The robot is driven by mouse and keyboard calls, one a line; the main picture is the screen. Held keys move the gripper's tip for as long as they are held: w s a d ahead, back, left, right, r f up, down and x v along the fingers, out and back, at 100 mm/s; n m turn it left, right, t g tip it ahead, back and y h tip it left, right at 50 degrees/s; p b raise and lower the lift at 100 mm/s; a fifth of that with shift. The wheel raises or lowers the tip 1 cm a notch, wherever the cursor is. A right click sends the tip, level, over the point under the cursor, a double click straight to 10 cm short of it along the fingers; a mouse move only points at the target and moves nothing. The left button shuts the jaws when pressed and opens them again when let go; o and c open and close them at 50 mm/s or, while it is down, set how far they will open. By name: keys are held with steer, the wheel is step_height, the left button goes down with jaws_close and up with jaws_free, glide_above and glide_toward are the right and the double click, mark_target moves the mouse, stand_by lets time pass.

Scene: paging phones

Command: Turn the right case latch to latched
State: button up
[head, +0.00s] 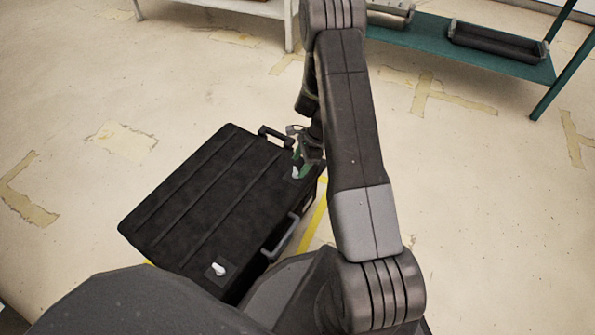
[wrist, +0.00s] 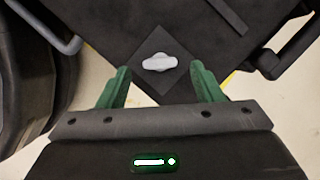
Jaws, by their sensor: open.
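The black case (head: 205,190) lies flat on the floor in the head view. One pale latch knob (head: 218,269) on a dark square plate is at its near corner, away from my gripper. The right latch (head: 296,172) is at the far right corner, partly hidden by my gripper (head: 303,158). In the wrist view the right latch (wrist: 160,62) is a light grey winged knob on a black plate, its wings lying roughly across the picture. My gripper (wrist: 159,78) is open, its green fingers either side of the knob and apart from it.
The case has a grey handle (head: 281,237) on its near right side and a dark handle (head: 275,136) at its far end. A teal shelf (head: 470,45) with dark trays stands at the back right. Floor left of the case is clear.

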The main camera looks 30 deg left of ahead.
mark_target(296, 173)
steer(key=shift+b+x, duration=0.3)
steer(key=shift+x, duration=1.15)
steer(key=shift+c, duration=0.4)
steer(key=c, duration=0.9)
steer(key=shift+n, duration=0.3)
steer(key=n+g+h, duration=0.1)
steer(key=n, duration=0.2)
steer(key=shift+a+n+p, duration=0.1)
steer(key=shift+n+p, duration=0.2)
steer(key=shift+p, duration=0.1)
steer(key=shift+w+a+n+h, duration=0.1)
steer(key=shift+n+h, duration=0.9)
steer(key=shift+n, duration=1.2)
